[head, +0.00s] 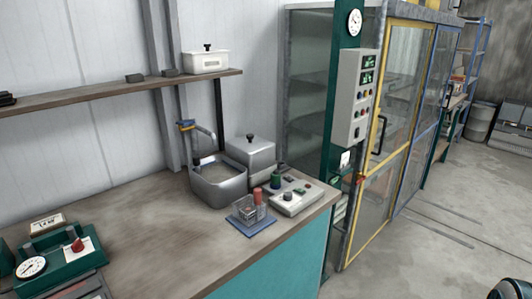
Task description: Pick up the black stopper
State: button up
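I cannot single out the black stopper for certain. A small dark piece (197,162) shows at the back rim of the grey metal basin (218,185) on the bench. Black knobs top the lid of the white box (207,62) and the lid of the grey metal container (250,152) behind the basin. These are all too small to tell which is a stopper.
The wooden bench top (140,225) is bare left of the basin. A control box (297,197), a red bottle (258,196) and a small rack on a blue mat (250,228) crowd its right end. A green gauge unit (60,260) stands front left. A glazed cabinet (385,130) stands right; open floor lies beyond.

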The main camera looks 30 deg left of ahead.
aim_at(195, 158)
jog(key=u, duration=0.25)
jog(key=i, duration=1.1)
jog(key=u, duration=1.35)
jog(key=i, duration=0.7)
jog(key=u, duration=0.7)
